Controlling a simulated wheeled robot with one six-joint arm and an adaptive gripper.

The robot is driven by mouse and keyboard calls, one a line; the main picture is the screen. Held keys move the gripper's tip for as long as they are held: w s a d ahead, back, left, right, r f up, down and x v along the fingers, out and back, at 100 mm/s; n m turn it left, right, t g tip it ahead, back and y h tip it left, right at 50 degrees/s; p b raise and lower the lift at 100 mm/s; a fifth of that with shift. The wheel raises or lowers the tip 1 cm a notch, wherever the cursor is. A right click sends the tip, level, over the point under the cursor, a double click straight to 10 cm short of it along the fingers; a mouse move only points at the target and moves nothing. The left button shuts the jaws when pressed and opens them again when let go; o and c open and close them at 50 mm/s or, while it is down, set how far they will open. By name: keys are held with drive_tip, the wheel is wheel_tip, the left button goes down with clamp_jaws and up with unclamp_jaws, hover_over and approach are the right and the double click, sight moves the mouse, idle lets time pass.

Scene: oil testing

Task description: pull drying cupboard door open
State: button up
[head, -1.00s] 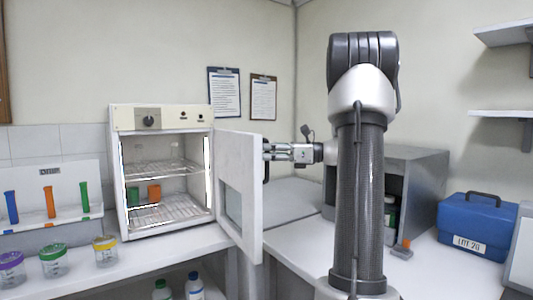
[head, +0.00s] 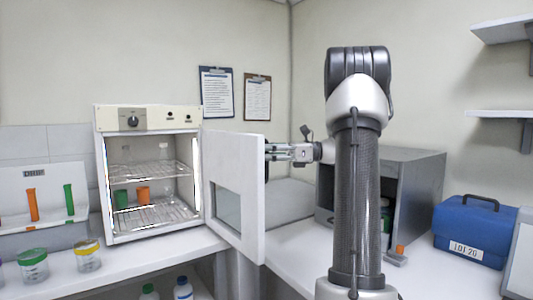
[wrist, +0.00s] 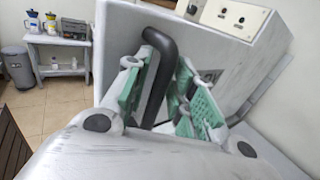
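The drying cupboard (head: 148,118) is a white box at the left of the head view, with a knob on its top panel. Its white door (head: 233,150), with a window low in it, stands swung open to the right, showing the wire shelves inside. The black door handle (wrist: 160,75) lies between the green-padded fingers of my gripper (wrist: 172,82) in the wrist view. The fingers are closed in around it; a narrow gap shows beside the right pad. In the head view my gripper (head: 275,152) is at the door's outer face, and the handle is mostly hidden.
A grey open-fronted box (head: 413,175) and a blue case (head: 470,225) stand on the right bench, beyond my arm. Jars (head: 33,265) and a tube rack (head: 45,225) stand left of the cupboard. Bench surface (head: 295,240) below my gripper is clear.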

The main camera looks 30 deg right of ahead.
idle(0.3)
drive_tip(key=v, duration=1.2)
